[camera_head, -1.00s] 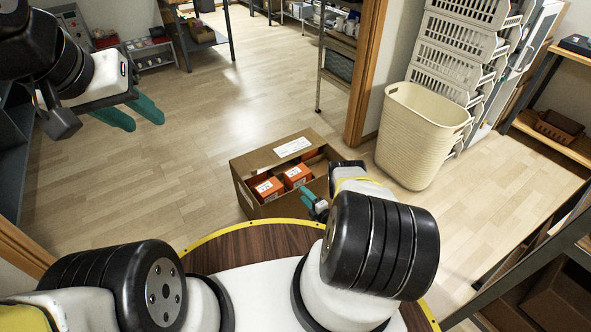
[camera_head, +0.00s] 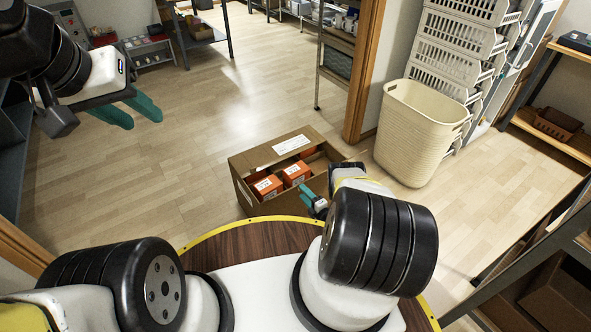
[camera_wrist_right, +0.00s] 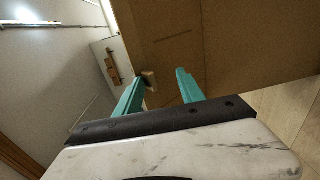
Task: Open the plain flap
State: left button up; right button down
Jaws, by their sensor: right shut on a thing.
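An open cardboard box (camera_head: 243,196) stands on the floor just beyond my base. Its far flap (camera_head: 290,147) carries a white label. Orange cartons (camera_head: 266,187) lie inside. My right gripper (camera_head: 311,201) is at the near right side of the box, and my arm hides part of that side. In the right wrist view its teal fingers (camera_wrist_right: 160,90) are at a brown cardboard panel (camera_wrist_right: 215,40), with a small tan tab (camera_wrist_right: 149,79) by the left fingertip. I cannot clearly make out the plain flap. My left gripper (camera_head: 134,112) is open and empty, high at the left.
A cream laundry basket (camera_head: 415,140) stands right of the box, by a stack of white crates (camera_head: 455,60). A door frame (camera_head: 365,70) and shelving (camera_head: 335,60) are behind. The floor (camera_head: 130,180) left of the box is clear.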

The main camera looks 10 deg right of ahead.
jog(key=shift+s+a+f+g, duration=0.2)
jog(key=shift+f+g, duration=0.1)
jog(key=shift+f, duration=0.35)
jog(key=c, duration=1.2)
grip_release()
jog(key=shift+c, duration=0.2)
jog(key=shift+w, duration=0.1)
jog(key=shift+c, duration=1.2)
jog(key=v, duration=0.7)
jog(key=shift+s+d+r, duration=0.25)
jog(key=shift+s, duration=0.1)
